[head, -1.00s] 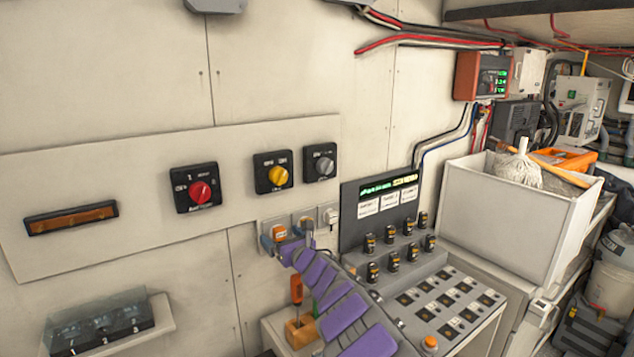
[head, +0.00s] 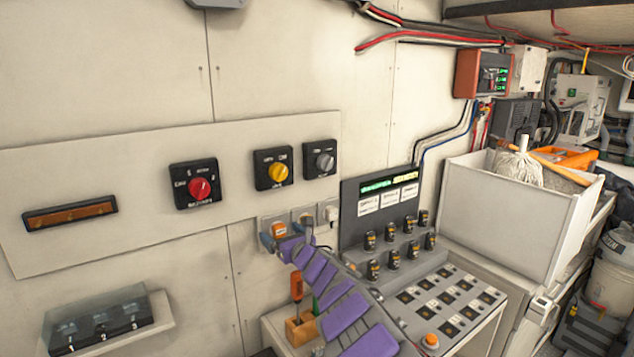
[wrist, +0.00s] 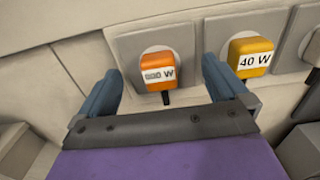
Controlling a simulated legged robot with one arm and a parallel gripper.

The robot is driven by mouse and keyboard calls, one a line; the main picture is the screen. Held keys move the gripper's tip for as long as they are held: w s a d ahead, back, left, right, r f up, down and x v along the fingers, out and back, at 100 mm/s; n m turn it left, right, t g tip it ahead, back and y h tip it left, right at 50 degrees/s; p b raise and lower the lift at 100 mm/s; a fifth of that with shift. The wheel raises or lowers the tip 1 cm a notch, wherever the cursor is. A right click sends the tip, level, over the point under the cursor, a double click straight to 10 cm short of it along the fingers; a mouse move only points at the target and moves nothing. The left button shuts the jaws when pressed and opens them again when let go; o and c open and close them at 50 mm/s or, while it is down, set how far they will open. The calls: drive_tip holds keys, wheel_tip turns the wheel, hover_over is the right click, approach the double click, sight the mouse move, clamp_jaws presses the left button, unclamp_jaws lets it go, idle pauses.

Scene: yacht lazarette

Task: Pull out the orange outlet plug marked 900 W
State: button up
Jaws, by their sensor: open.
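The orange plug (wrist: 157,72) sits in a wall outlet in the wrist view. Its label ends in "0 W"; the first digits are blurred. It also shows in the head view (head: 279,230), just above my gripper. My gripper (wrist: 161,80) is open, with one blue-grey finger to the left of the orange plug and one to the right. I cannot tell whether either finger touches it. A yellow-orange plug (wrist: 252,55) marked 40 W sits in the outlet to the right, close to my right finger.
A white plug (head: 331,213) sits in the rightmost outlet. A grey control console (head: 405,255) stands to the right of the arm. A wooden block (head: 301,332) with an orange-handled tool (head: 296,286) stands below the outlets. Rotary switches are on the panel above.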

drive_tip(key=shift+b, duration=0.45)
drive_tip(key=shift+c, duration=0.3)
clamp_jaws()
idle(0.7)
drive_tip(key=shift+s, duration=0.1)
drive_tip(key=shift+v, duration=2.9)
